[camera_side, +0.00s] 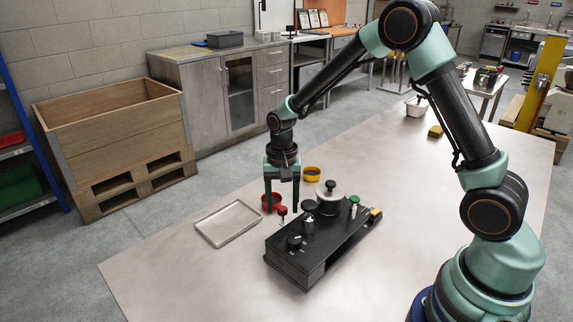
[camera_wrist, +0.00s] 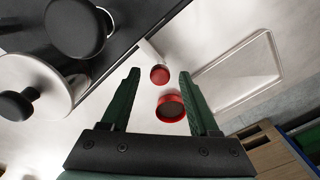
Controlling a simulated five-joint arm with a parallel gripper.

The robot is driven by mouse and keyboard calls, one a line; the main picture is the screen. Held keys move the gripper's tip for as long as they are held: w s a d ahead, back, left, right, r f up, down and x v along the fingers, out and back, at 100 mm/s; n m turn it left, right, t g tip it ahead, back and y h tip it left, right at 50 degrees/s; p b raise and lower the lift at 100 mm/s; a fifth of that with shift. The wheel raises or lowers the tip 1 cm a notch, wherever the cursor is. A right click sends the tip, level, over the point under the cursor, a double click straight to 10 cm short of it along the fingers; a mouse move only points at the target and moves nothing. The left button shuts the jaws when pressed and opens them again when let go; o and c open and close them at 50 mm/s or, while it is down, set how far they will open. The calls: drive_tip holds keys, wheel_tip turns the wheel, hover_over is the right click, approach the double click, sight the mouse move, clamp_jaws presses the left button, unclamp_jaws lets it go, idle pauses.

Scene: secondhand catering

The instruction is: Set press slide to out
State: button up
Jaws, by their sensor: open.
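A black control box (camera_side: 318,248) stands on the table with several knobs and levers on it. A small red knob (camera_side: 282,211) stands at its far left edge. In the wrist view the red knob (camera_wrist: 159,75) sits at the end of a pale bar (camera_wrist: 149,52) coming from the box's edge. Which part is the press slide is not labelled legibly. My gripper (camera_side: 281,205) points down over the red knob, fingers open. In the wrist view the red knob lies between the fingertips (camera_wrist: 158,82); contact cannot be told.
A red bowl (camera_side: 268,203) is close behind the fingers, and a yellow bowl (camera_side: 311,174) is farther back. A metal tray (camera_side: 228,223) lies to the left. The table's front left is clear.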

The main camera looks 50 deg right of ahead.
drive_tip(key=shift+f, duration=0.15)
clamp_jaws()
idle(1.4)
